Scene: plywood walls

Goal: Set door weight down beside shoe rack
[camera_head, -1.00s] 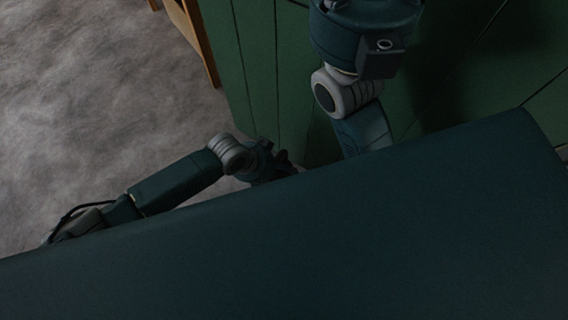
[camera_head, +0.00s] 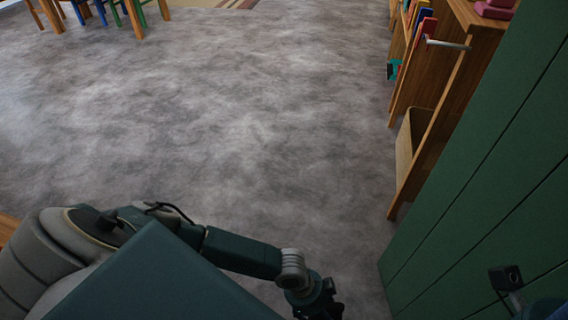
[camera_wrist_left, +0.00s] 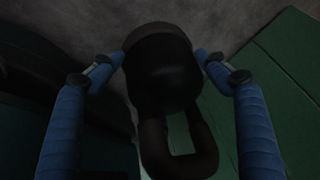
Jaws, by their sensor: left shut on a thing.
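The door weight (camera_wrist_left: 165,75) is a dark, rounded body with a thick loop handle, seen in the left wrist view. My left gripper (camera_wrist_left: 160,58) has its blue fingers on either side of the weight and is shut on it. In the head view the left gripper (camera_head: 322,308) is at the bottom edge, low over the grey floor; the weight cannot be made out there. A wooden rack (camera_head: 440,110) stands at the right; I cannot tell whether it is the shoe rack. My right gripper is not in view; only part of that arm shows at the lower right.
A green plank wall (camera_head: 490,190) runs along the right, close to my left gripper. The rack holds coloured books (camera_head: 424,26) and a woven bin (camera_head: 408,145). Chairs with coloured legs (camera_head: 100,12) stand far left. The grey floor (camera_head: 240,110) between is clear.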

